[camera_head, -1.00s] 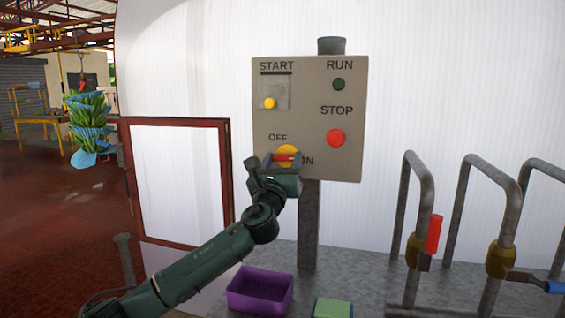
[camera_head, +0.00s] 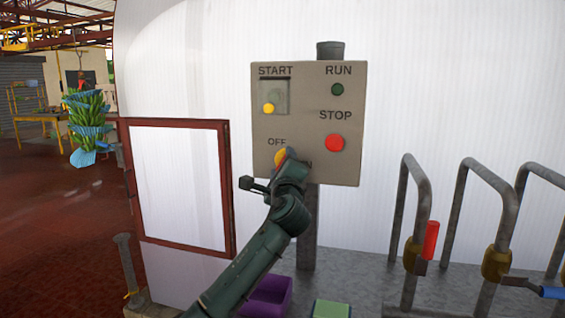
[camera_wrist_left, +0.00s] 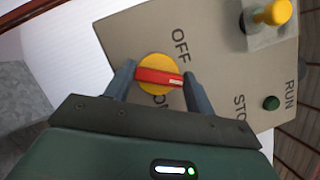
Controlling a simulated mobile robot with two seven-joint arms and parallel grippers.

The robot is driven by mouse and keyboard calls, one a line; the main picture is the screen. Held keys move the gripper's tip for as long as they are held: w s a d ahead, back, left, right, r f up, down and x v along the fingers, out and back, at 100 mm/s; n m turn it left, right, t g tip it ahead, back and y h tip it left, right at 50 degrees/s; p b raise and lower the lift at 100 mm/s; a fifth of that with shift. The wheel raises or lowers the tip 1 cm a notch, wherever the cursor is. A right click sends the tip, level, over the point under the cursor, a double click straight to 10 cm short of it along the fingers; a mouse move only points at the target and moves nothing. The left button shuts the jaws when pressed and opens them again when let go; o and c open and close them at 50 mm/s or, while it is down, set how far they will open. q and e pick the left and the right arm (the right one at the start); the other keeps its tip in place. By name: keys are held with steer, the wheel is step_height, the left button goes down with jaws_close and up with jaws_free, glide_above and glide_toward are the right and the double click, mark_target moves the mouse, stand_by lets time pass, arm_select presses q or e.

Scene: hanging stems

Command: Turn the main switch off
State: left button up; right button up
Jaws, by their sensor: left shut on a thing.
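The main switch is a yellow round knob (camera_head: 280,158) with a red handle, low on the grey control panel (camera_head: 310,170), between the OFF and ON labels. My left gripper (camera_head: 289,160) is at the switch and hides much of it in the head view. In the left wrist view the red handle (camera_wrist_left: 158,77) lies between the two fingers of my left gripper (camera_wrist_left: 158,80), which is shut on it. A white mark shows at the handle's end toward the panel's top. The OFF label is clear there; ON is partly hidden. My right gripper is not in view.
The panel also has a yellow START lever (camera_head: 268,108), a green RUN button (camera_head: 338,89) and a red STOP button (camera_head: 335,143). A purple bin (camera_head: 268,297) and a green-topped block (camera_head: 331,308) are below. Bent metal pipes (camera_head: 425,200) stand at the right.

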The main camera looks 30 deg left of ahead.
arm_select(q)
steer(key=shift+r+n+g+h+p, duration=0.1)
steer(key=shift+n+g+p, duration=0.4)
steer(key=shift+n, duration=0.6)
steer(key=shift+f+n+g+h+p, duration=0.1)
steer(key=shift+n+g+p, duration=0.4)
steer(key=shift+n, duration=0.6)
steer(key=shift+r+n+g+h+p, duration=0.1)
steer(key=shift+n+g+p, duration=0.2)
steer(key=shift+n+p, duration=0.6)
steer(key=shift+n, duration=0.3)
steer(key=o, duration=1)
steer(key=b+v, duration=0.3)
steer(key=v, duration=1)
steer(key=shift+d, duration=0.1)
